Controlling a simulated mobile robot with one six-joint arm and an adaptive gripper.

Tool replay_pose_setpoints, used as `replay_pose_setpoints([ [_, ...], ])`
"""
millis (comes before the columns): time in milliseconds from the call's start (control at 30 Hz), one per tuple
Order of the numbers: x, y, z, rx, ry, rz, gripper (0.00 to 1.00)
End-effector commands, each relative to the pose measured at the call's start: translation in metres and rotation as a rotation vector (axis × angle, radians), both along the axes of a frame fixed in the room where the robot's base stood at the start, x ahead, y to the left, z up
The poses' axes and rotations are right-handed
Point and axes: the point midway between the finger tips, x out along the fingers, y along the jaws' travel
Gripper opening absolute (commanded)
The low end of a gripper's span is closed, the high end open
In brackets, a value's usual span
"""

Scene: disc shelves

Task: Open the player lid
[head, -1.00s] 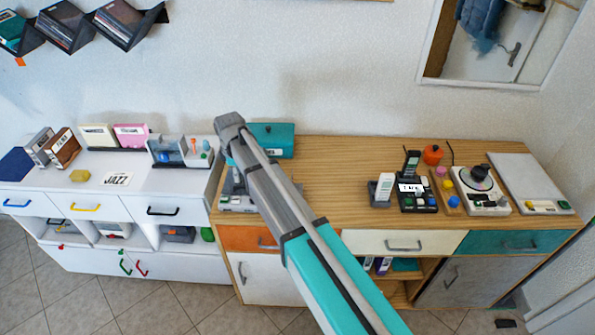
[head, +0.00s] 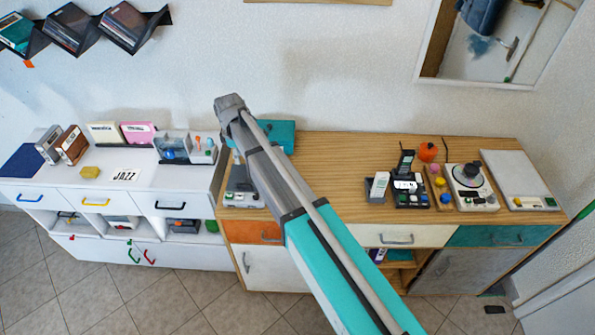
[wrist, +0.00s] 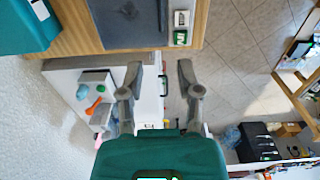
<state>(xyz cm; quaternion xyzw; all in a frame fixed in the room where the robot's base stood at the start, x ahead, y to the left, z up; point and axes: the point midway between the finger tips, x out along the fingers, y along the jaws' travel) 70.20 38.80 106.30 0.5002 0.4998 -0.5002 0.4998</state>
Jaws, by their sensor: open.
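A flat player with a dark grey lid (wrist: 128,22) lies on the wooden sideboard, at the top of the wrist view. A white button and a green button sit beside the lid, which looks shut. In the head view the front of this player (head: 243,201) shows at the sideboard's left end, and my arm hides most of the rest. My gripper (wrist: 161,70) is open and empty in the wrist view, its fingertips apart from the player and just off the sideboard's edge. In the head view my arm hides its fingers.
A teal box (head: 275,134) stands behind the player, close to the wall. The white cabinet (head: 110,182) on the left bears boxes and a clear organiser. A turntable (head: 470,187) and a light-grey-lidded device (head: 522,180) stand at the right. The sideboard's middle (head: 335,165) is clear.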

Motion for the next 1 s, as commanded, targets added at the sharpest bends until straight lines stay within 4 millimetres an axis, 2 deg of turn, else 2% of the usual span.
replay_pose_setpoints([
  [100, 0.0, -0.002, 0.009, 0.0, 0.0, -0.004, 0.45],
  [200, -0.002, -0.015, 0.0, 0.0, 0.0, -0.043, 0.45],
  [1000, -0.019, -0.119, -0.03, 0.0, 0.0, -0.396, 0.45],
])
